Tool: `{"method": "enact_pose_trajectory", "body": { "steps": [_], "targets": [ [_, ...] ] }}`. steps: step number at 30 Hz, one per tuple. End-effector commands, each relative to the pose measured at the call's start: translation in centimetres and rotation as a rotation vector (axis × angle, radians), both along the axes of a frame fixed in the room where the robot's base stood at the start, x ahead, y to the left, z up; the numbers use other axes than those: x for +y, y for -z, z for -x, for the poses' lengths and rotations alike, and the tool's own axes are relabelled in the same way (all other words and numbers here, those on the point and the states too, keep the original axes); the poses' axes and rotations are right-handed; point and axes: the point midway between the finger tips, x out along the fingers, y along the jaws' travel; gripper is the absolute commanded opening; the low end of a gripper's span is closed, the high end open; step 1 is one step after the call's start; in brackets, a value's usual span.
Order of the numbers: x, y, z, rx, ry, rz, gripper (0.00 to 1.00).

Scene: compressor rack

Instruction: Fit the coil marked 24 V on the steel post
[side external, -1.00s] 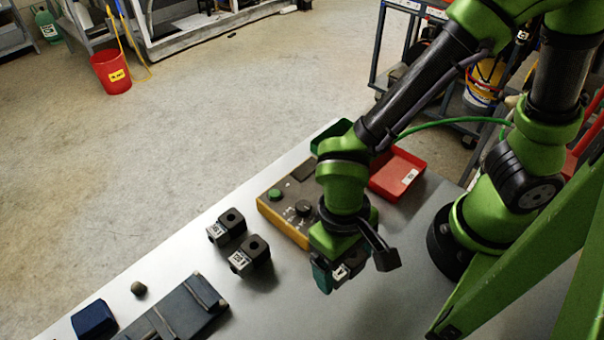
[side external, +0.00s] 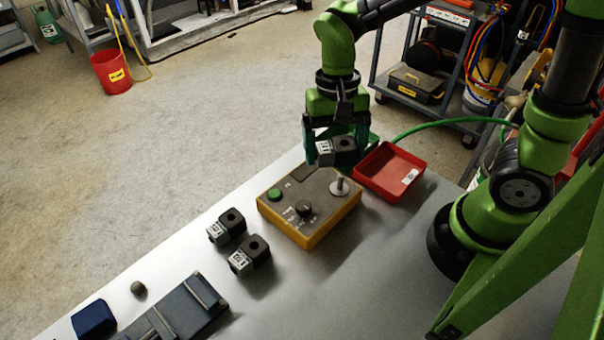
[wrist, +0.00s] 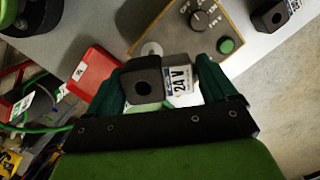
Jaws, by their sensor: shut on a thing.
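My gripper (side external: 337,142) is shut on a black coil (side external: 343,151), which hangs in the air behind the yellow-edged box (side external: 290,226). In the wrist view the coil (wrist: 150,82) carries a white label reading 24 V and has a round hole in its dark body. The green fingers (wrist: 160,85) grip it from both sides. The steel post (side external: 340,186) stands upright at the box's back right corner, with nothing on it. The coil is apart from the post, above and behind it in the side view. In the wrist view the post (wrist: 151,49) shows just beyond the coil.
Two more black coils (side external: 227,225) (side external: 250,255) stand on the table left of the box. A red tray (side external: 389,172) lies right of the post, with a green tray partly hidden behind my gripper. A dark slotted fixture (side external: 178,315) and a blue block (side external: 94,319) lie front left.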

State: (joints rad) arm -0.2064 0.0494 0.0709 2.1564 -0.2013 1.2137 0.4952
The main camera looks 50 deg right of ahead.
Motion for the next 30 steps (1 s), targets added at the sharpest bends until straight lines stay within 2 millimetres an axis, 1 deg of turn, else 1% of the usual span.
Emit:
{"method": "enact_pose_trajectory", "body": {
  "steps": [1,3,15,18,30],
  "targets": [
    [-0.1,-0.6,-0.3,-0.004,0.005,-0.002,0.47],
    [0.0,-0.8,-0.1,-0.001,-0.003,0.0,0.47],
    [0.0,2.4,0.1,0.003,-0.006,0.001,0.47],
    [0.0,2.8,0.1,0.001,-0.007,0.001,0.47],
    [0.0,3.1,0.1,0.0,-0.007,0.0,0.47]
  ]
}}
